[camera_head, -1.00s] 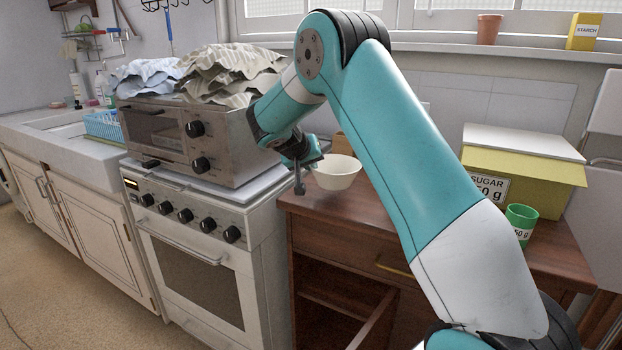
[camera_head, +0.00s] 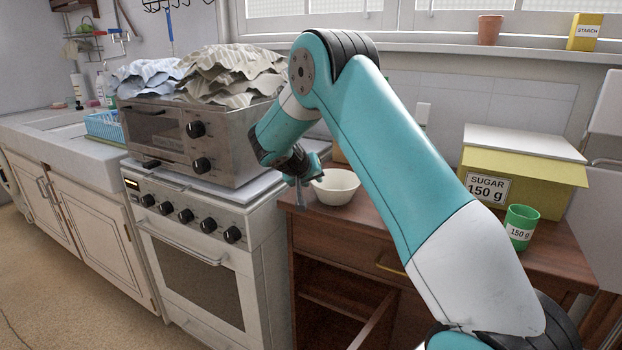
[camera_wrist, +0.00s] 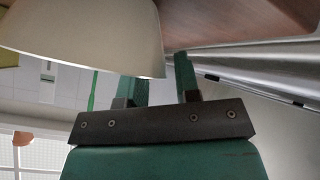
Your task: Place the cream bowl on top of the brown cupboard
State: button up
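The cream bowl (camera_head: 336,188) is upright at the left end of the brown cupboard (camera_head: 440,232) and appears to rest on its top. My gripper (camera_head: 305,185) is low at the bowl's left side. In the wrist view the bowl (camera_wrist: 85,35) fills the upper left and covers the tip of one finger. My gripper (camera_wrist: 163,80) has its two fingers apart, with the bowl's edge reaching between them and a gap beside the other finger. Contact at the hidden finger cannot be seen.
A yellow sugar box (camera_head: 520,178) and a green cup (camera_head: 521,227) stand on the cupboard's right part. The stove (camera_head: 205,255) with an oven (camera_head: 160,138) and cloths (camera_head: 235,72) is to the left. The cupboard's lower front is open.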

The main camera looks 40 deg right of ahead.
jog(key=shift+r, duration=0.15)
jog(key=s+a+r+n+y, duration=0.15)
jog(key=s+a+r, duration=0.25)
jog(key=a, duration=0.4)
jog(key=s+a+r+n+y, duration=0.1)
jog(key=s+a+r+y, duration=0.2)
jog(key=a, duration=0.4)
jog(key=s+a+n+g+y, duration=0.1)
jog(key=s+a+n+y, duration=0.1)
jog(key=s+a+n, duration=0.2)
jog(key=s+a+r+n+g+y, duration=0.1)
jog(key=s+a+n+y, duration=0.2)
jog(key=s+a, duration=0.7)
jog(key=s+a+n+g+y, duration=0.2)
jog(key=s+a, duration=0.4)
jog(key=s, duration=1)
jog(key=n+y, duration=0.1)
jog(key=n, duration=0.1)
jog(key=shift+s+a+r+n, duration=0.15)
jog(key=shift+a+r+n, duration=0.2)
jog(key=shift+a+r, duration=0.05)
jog(key=shift+y, duration=0.25)
jog(key=shift+c, duration=0.2)
